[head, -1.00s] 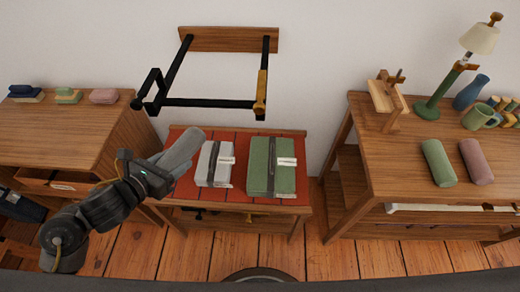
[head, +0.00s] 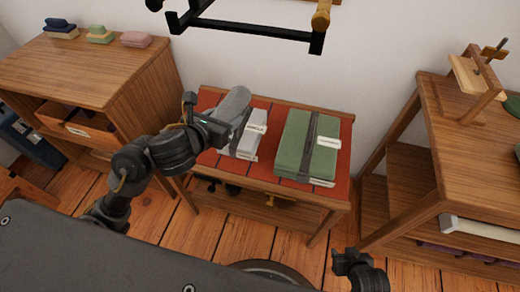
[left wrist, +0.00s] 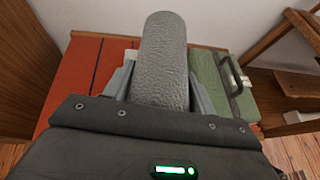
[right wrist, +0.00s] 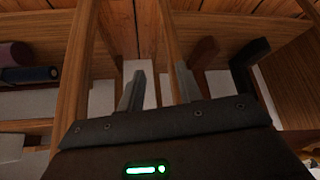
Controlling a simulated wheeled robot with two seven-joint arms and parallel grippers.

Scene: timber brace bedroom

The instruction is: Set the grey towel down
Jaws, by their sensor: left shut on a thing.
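A grey rolled towel (head: 235,103) is held in my left gripper (head: 217,123), tilted over the left part of a red-topped bench (head: 339,152). In the left wrist view the towel (left wrist: 163,60) stands out between the two fingers (left wrist: 160,95), with red slats behind it. Whether it touches the bench or the light bundle is hard to tell. My right gripper (head: 352,262) is low at the front, empty, its fingers apart in the right wrist view (right wrist: 160,90).
A strapped light-grey bundle (head: 246,143) and a strapped green bundle (head: 297,145) lie on the bench. A black wall rack (head: 250,30) hangs above it. Wooden cabinets stand left (head: 100,75) and right (head: 475,140). Red slats show at the bench's left and right ends.

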